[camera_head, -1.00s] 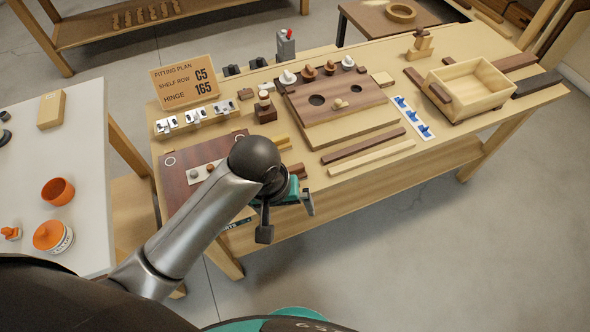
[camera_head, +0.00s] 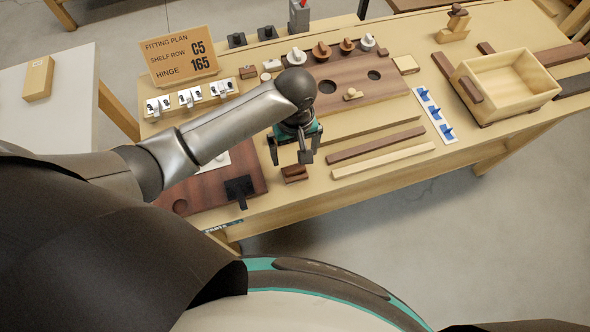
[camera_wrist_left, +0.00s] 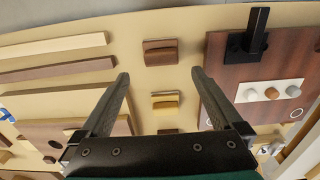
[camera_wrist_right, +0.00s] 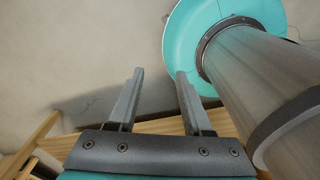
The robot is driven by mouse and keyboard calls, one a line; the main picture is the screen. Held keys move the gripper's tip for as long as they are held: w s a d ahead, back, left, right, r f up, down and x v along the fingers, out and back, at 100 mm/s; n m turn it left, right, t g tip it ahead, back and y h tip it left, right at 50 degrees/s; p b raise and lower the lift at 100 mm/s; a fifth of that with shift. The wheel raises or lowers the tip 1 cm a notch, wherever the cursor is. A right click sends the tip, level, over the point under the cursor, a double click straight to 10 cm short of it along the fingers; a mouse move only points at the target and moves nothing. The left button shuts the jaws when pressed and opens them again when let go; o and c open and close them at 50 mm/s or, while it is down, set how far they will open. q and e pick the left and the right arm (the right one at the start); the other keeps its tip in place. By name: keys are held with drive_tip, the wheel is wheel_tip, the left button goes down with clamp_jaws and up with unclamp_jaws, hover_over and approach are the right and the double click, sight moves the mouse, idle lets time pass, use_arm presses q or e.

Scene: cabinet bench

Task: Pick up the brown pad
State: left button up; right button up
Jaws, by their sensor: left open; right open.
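The brown pad (camera_head: 294,173), a small block with a ridged top, lies on the bench near the front edge. It also shows in the left wrist view (camera_wrist_left: 160,52), just beyond the fingertips and between their lines. My left gripper (camera_head: 290,154) is open and empty above the bench, right by the pad; in the left wrist view its fingers (camera_wrist_left: 160,77) are spread wide. A yellow pad (camera_wrist_left: 165,104) sits between those fingers, in line with the brown one. My right gripper (camera_wrist_right: 159,75) is open and empty, over the floor, in the right wrist view only.
A dark red-brown board (camera_wrist_left: 272,72) with a black handle lies beside the pads. Two long strips (camera_head: 376,145) lie on the other side. A wooden board with holes (camera_head: 350,92), a blue-hook strip (camera_head: 434,113) and an open wooden box (camera_head: 512,85) stand farther right. A fitting-plan sign (camera_head: 179,55) stands behind.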

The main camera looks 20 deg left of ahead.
sight(294, 168)
use_arm(q)
wheel_tip(294, 168, down, 3)
drive_tip(key=shift+f+b, duration=0.15)
drive_tip(key=shift+b, duration=0.15)
drive_tip(key=shift+f, duration=0.2)
drive_tip(key=f, duration=0.2)
drive_tip(key=f+b, duration=0.1)
drive_tip(key=shift+s+f, duration=0.3)
drive_tip(key=shift+f, duration=0.6)
use_arm(e)
drive_tip(key=shift+w+f, duration=0.95)
drive_tip(key=shift+f, duration=0.2)
use_arm(q)
drive_tip(key=shift+c, duration=0.4)
drive_tip(key=c, duration=1.1)
drive_tip(key=shift+c, duration=0.2)
use_arm(e)
drive_tip(key=shift+s, duration=0.1)
use_arm(q)
drive_tip(key=shift+r, duration=0.1)
